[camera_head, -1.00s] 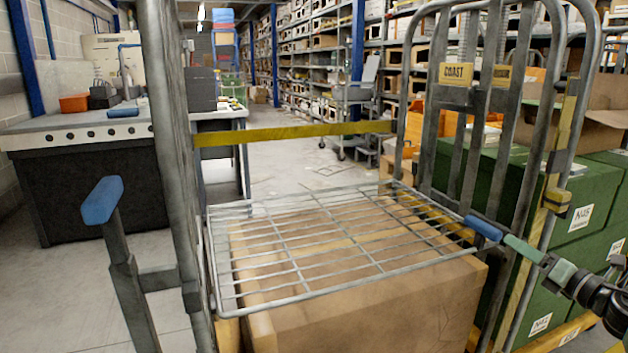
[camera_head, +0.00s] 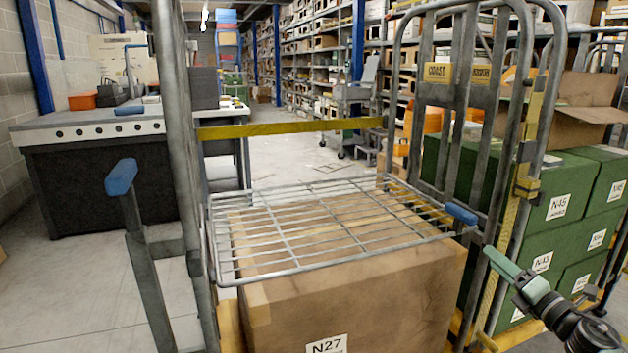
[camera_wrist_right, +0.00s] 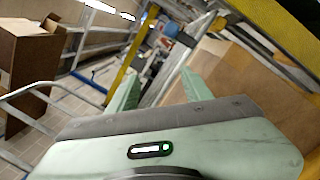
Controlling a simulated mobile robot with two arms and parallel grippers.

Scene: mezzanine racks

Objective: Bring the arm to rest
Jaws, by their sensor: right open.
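My right gripper (camera_head: 492,256) is at the lower right in the head view, in front of the cart's right side frame. Its pale green fingers point up and left, and it holds nothing. In the right wrist view the two green fingers (camera_wrist_right: 160,90) stand apart with a gap between them. A roll cart with a wire shelf (camera_head: 330,225) stands in front of me. The fingers are close to the blue-tipped handle (camera_head: 461,213) at the shelf's right, apart from it. My left gripper is not in view.
A large cardboard box (camera_head: 345,300) labelled N27 sits under the wire shelf. Green crates (camera_head: 560,205) are stacked at the right, with an open cardboard box (camera_head: 580,112) above. A grey workbench (camera_head: 95,165) stands at the left. A yellow strap (camera_head: 290,129) crosses the cart's back.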

